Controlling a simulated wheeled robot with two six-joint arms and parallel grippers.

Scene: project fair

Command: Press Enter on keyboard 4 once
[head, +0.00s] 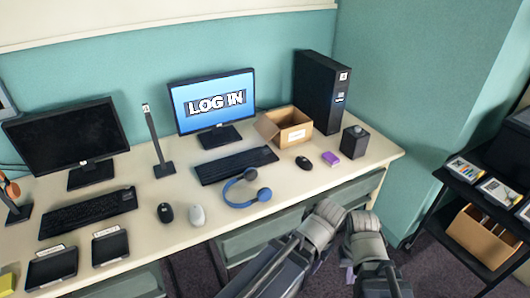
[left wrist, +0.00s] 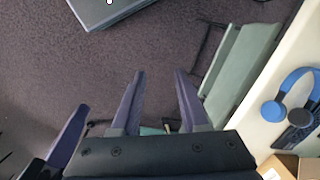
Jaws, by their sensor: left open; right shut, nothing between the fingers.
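Two black keyboards lie on the desk in the head view: one (head: 237,165) before the LOG IN monitor, another (head: 88,212) before the dark monitor at left. I cannot read a number on either, nor make out the Enter keys. My right gripper (head: 348,270) is low in the head view, in front of the desk, mostly hidden by its arm; it is shut and empty. My left gripper (left wrist: 160,76) is open and empty over the dark carpet in the left wrist view, apart from the desk. Neither gripper touches a keyboard.
Blue headphones (head: 247,188) lie just before the middle keyboard. A black mouse (head: 165,212) and a white mouse (head: 197,215) are left of them. An open cardboard box (head: 290,127) stands right of the LOG IN monitor (head: 213,100). A dark shelf cart (head: 460,220) stands at right.

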